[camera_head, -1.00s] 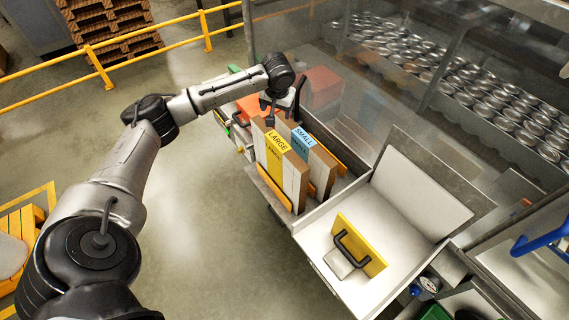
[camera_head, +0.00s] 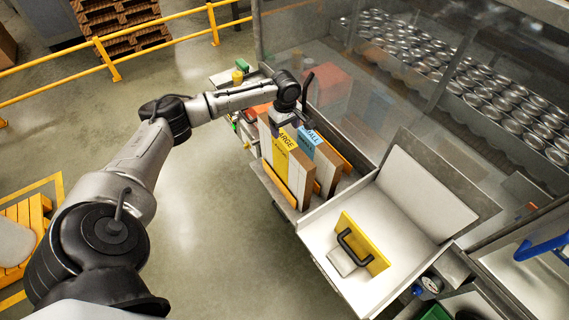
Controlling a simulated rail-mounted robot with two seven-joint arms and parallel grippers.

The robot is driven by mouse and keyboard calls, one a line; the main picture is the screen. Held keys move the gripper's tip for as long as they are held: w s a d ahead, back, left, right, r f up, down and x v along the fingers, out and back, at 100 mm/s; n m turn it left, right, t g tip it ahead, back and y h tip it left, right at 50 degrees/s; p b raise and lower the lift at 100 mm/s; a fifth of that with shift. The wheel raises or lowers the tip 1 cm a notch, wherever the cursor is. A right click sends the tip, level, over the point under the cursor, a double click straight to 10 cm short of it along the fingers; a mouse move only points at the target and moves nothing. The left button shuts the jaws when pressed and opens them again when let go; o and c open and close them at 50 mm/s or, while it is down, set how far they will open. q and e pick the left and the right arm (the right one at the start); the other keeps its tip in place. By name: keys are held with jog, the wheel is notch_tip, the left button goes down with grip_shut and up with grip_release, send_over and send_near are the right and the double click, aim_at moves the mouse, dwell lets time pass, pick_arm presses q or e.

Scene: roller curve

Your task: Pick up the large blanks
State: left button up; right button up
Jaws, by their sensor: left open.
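The large blanks (camera_head: 279,162) stand upright as a flat stack with a yellow label reading LARGE, in a holder with orange side rails at the machine's left. The small blanks (camera_head: 325,162), with a blue SMALL label, stand just to their right. My left gripper (camera_head: 290,124) is over the top edge of the large blanks, pointing down, and hides part of both labels. Its jaws are open; I cannot tell whether they touch the stack. My right gripper is not in view.
A white tray (camera_head: 325,215) with a yellow plate and black handle (camera_head: 361,245) lies to the right. A clear guard panel rises behind the blanks, with rows of cans (camera_head: 460,80) beyond. A yellow railing (camera_head: 110,62) stands at the back left.

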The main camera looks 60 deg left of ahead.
aim_at(284, 139)
pick_arm(q)
notch_tip(284, 139, down, 2)
jog(key=shift+f, duration=0.2)
jog(key=shift+s+f+p, duration=0.1)
jog(key=shift+f+p, duration=0.75)
jog(key=shift+f, duration=1.8)
grip_shut()
